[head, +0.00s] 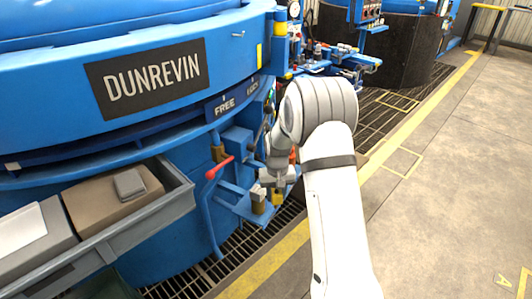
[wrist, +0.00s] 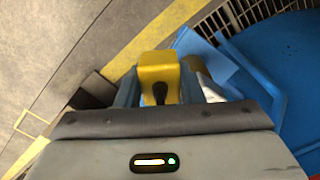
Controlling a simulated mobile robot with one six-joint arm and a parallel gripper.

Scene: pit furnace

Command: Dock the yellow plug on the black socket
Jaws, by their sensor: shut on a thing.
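The yellow plug (wrist: 158,66) shows in the wrist view between the two fingers of my gripper (wrist: 160,92). A dark rounded part is on its near face. My gripper is shut on the plug. In the head view my gripper (head: 272,180) is beside the blue furnace, over a small blue bracket (head: 252,210). Small yellow-brown pieces show below it, too small to tell which is the plug. I cannot make out the black socket in either view.
A grey tray (head: 180,198) with boxes is at the lower left. Valves and gauges (head: 318,55) are behind. Floor grating (wrist: 245,15) runs below the furnace. The concrete floor (head: 440,190) at right is open.

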